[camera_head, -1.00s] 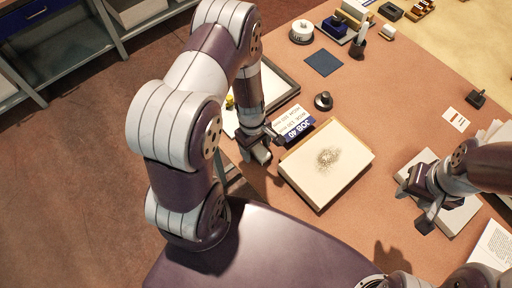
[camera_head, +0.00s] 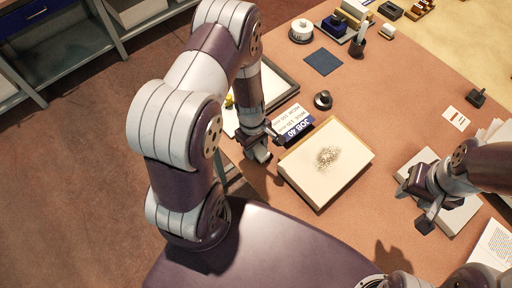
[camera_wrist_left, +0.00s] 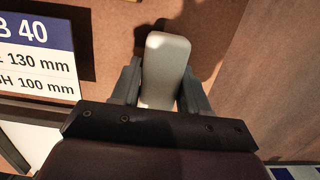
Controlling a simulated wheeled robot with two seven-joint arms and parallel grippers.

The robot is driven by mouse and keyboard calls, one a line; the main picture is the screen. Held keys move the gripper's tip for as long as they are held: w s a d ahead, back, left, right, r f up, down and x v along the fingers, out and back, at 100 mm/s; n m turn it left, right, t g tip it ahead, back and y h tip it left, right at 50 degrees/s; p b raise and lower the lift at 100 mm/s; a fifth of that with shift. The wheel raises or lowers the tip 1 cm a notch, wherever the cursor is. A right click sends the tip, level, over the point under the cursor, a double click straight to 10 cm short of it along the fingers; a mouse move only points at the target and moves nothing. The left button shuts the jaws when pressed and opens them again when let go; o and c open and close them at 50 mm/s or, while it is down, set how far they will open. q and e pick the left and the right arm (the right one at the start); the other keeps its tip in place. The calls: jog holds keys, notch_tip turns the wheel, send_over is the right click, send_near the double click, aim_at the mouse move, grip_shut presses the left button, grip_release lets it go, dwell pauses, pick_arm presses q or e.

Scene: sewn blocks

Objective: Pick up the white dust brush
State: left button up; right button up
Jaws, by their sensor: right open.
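The white dust brush (camera_wrist_left: 165,70) appears in the left wrist view as a pale, rounded piece between the two dark fingers of my left gripper (camera_wrist_left: 163,90). The fingers lie close along both its sides and look shut on it. Its lower part is hidden by the gripper body. In the head view my left gripper (camera_head: 262,147) is low at the table's left edge, beside the JOB 40 card (camera_head: 293,127); the brush is hard to make out there. My right gripper (camera_head: 428,205) is open and empty above a pale slab (camera_head: 460,214) at the right.
A tray (camera_head: 280,85) lies behind my left arm. A dark blue square (camera_head: 324,62) lies farther back.

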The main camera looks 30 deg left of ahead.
aim_at(257, 146)
pick_arm(q)
jog(key=c, duration=0.3)
jog(key=shift+c, duration=0.2)
jog(key=shift+w+r, duration=0.1)
jog(key=shift+r, duration=0.55)
notch_tip(257, 146, up, 3)
jog(key=shift+f, duration=0.1)
jog(key=s+d+r, duration=0.7)
jog(key=d, duration=0.2)
jog(key=shift+s+r, duration=0.2)
